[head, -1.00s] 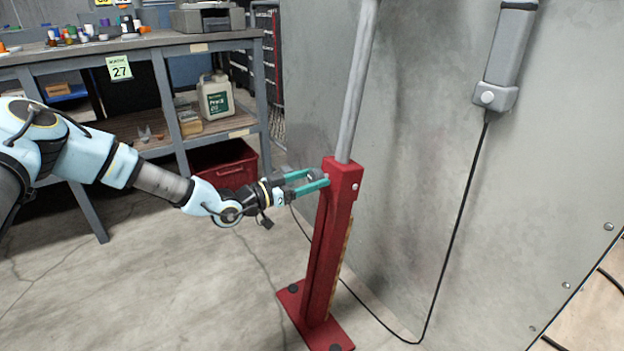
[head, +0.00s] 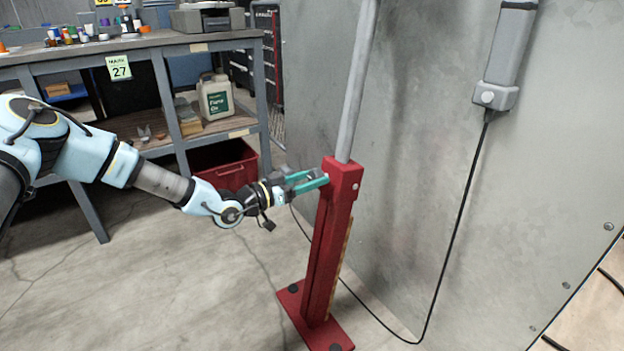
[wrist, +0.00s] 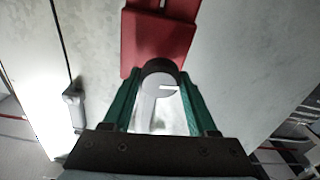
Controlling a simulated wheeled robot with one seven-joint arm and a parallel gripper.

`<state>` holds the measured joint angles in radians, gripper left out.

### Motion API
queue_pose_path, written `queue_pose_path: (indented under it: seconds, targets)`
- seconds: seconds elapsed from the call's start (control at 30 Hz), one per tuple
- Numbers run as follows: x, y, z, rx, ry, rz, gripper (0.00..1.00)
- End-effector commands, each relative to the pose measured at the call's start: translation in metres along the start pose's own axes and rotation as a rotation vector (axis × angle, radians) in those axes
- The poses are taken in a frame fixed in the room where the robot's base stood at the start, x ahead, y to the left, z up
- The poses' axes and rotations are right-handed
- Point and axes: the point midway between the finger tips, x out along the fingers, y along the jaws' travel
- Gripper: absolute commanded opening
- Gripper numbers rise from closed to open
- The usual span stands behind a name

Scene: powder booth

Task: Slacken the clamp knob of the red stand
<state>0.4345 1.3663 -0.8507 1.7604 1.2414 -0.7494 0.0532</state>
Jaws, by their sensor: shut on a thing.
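The red stand (head: 327,240) stands upright on the floor beside the grey booth wall, with a grey pole (head: 357,85) rising from its top. My gripper (head: 322,178) reaches in from the left at the stand's upper end. In the wrist view the clamp knob (wrist: 160,72) is a round part with a dark rim and grey face, set against the red stand (wrist: 158,38). The green fingers of my gripper (wrist: 158,92) are closed on the knob from both sides. In the head view the fingers mostly hide the knob.
A workbench (head: 150,41) with small bottles on top stands at the back left; a red crate (head: 222,166) and a white jug (head: 215,97) are on or under it. A black cable (head: 458,220) hangs from a grey wall device (head: 503,60) and runs along the floor behind the stand.

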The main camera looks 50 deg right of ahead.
Motion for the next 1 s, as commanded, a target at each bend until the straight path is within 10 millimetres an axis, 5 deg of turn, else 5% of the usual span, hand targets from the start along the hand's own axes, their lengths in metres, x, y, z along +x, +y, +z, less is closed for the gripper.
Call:
queue_pose_path:
  seconds: [1.0]
  targets:
    - [-0.0005, 0.0010, -0.0003, -0.928, 0.000, -0.147, 0.03]
